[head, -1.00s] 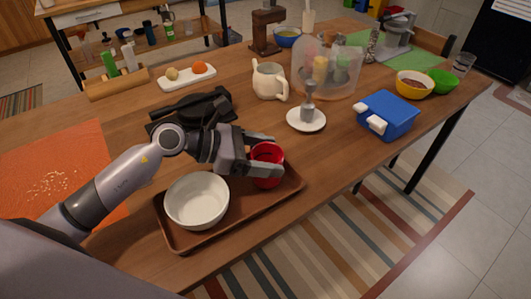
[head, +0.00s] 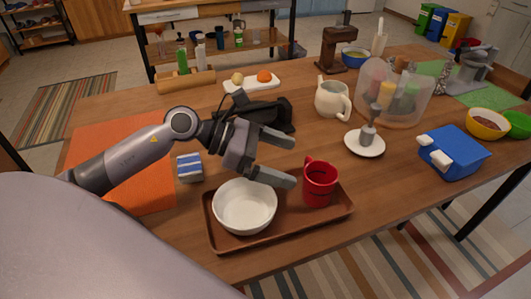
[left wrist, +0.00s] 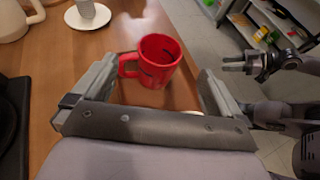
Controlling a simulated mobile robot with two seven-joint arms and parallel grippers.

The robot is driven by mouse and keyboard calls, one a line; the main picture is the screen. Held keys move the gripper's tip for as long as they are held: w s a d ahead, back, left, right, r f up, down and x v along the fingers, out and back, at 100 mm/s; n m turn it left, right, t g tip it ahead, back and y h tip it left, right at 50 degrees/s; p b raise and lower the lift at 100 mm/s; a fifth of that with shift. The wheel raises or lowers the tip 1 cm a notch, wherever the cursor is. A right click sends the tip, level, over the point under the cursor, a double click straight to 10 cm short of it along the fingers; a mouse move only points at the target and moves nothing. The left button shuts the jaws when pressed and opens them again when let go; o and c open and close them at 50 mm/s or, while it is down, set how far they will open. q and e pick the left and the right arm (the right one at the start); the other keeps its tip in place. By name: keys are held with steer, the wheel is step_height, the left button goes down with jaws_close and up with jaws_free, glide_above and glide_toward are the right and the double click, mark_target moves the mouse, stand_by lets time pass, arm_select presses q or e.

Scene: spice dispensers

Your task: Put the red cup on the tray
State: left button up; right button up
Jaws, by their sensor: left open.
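The red cup (head: 320,184) stands upright on the right part of the brown tray (head: 228,243), beside the white bowl (head: 244,206). Its handle points up and to the left in the head view. My left gripper (head: 285,158) is open and empty, left of the cup and partly above the bowl. In the left wrist view the cup (left wrist: 158,62) appears beyond the spread fingers, apart from both. My right gripper (left wrist: 238,63) shows small at the upper right of the left wrist view, away from the table; its jaw state is unclear.
A black object (head: 262,112) lies behind my left gripper. A blue-and-white block (head: 190,168) sits by the orange mat (head: 120,140). A white saucer (head: 365,147) with a grey utensil and a blue box (head: 455,150) stand to the right. The table right of the tray is clear.

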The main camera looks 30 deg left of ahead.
arm_select(q)
steer(key=shift+v, duration=1.75)
